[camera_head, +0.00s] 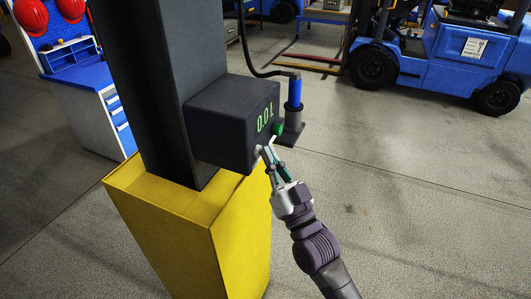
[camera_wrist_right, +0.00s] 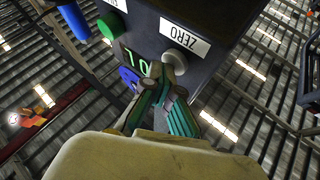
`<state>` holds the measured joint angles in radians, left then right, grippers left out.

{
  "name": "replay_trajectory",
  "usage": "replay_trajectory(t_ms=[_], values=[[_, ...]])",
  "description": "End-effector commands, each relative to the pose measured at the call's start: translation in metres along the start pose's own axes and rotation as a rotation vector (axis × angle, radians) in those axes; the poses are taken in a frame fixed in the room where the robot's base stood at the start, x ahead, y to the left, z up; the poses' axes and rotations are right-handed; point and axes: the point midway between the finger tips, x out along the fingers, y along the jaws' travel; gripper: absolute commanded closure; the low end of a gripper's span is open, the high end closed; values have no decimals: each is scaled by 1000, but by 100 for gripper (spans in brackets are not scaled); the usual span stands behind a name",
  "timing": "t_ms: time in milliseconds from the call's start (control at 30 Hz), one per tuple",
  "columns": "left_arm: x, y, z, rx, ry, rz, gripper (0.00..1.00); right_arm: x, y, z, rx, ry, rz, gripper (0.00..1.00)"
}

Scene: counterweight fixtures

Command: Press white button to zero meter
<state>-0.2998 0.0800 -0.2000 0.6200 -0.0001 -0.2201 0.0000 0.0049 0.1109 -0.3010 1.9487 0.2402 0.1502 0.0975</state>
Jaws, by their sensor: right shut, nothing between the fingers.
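The dark meter box (camera_head: 225,120) is fixed to a dark column and shows green digits that look like "0.0 L" on its display (camera_head: 265,117). The white button (camera_wrist_right: 175,60) is beside the upside-down "ZERO" label (camera_wrist_right: 186,36) in the right wrist view. My right gripper (camera_head: 268,151) is shut and empty, with its fingertips at the white button. In the right wrist view the fingertips (camera_wrist_right: 168,78) overlap the button's edge; I cannot tell whether they press it. My left gripper is not in view.
A green button (camera_head: 277,128) is on the same face, and a blue one (camera_wrist_right: 128,78) shows in the wrist view. A blue-handled nozzle (camera_head: 295,93) with a black hose stands beside the box. The yellow pedestal (camera_head: 190,225) is below. A blue forklift (camera_head: 440,60) stands behind; floor on the right is clear.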

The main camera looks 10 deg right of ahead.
Motion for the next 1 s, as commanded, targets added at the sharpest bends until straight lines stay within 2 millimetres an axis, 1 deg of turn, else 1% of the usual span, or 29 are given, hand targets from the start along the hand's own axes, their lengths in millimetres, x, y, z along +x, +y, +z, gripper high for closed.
replay_trajectory(t_ms=[267, 667, 1000], values=[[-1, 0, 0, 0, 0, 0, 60, -2, 1, -1, -1, -2, 0, 100], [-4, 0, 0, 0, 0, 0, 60, -17, 12, -12, -1, -2, 0, 100], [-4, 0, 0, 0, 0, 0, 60, -18, 13, -13, 0, 0, 0, 100]])
